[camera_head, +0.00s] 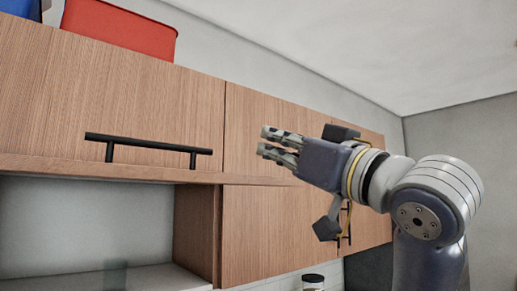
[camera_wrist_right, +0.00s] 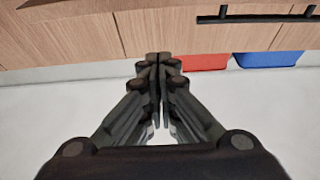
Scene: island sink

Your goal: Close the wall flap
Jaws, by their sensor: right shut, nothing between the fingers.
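The wall flap (camera_head: 120,100) is a wood-grain panel with a black horizontal bar handle (camera_head: 148,145), at the left of the head view. It looks flush with the cabinet front beside it, its lower edge along the cabinet's bottom strip. In the right wrist view a black bar handle (camera_wrist_right: 255,18) shows on a wood panel at the top right. My right gripper (camera_head: 265,142) is shut and empty, right of the flap's handle and in front of the neighbouring cabinet door; its closed fingers show in the wrist view (camera_wrist_right: 160,62). My left gripper is not in view.
A red box (camera_head: 120,28) and a blue box (camera_head: 18,7) stand on top of the cabinets. Below the flap is an open niche (camera_head: 85,225). A lower wood door (camera_head: 262,232) is to its right. A jar (camera_head: 313,281) shows at the bottom edge.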

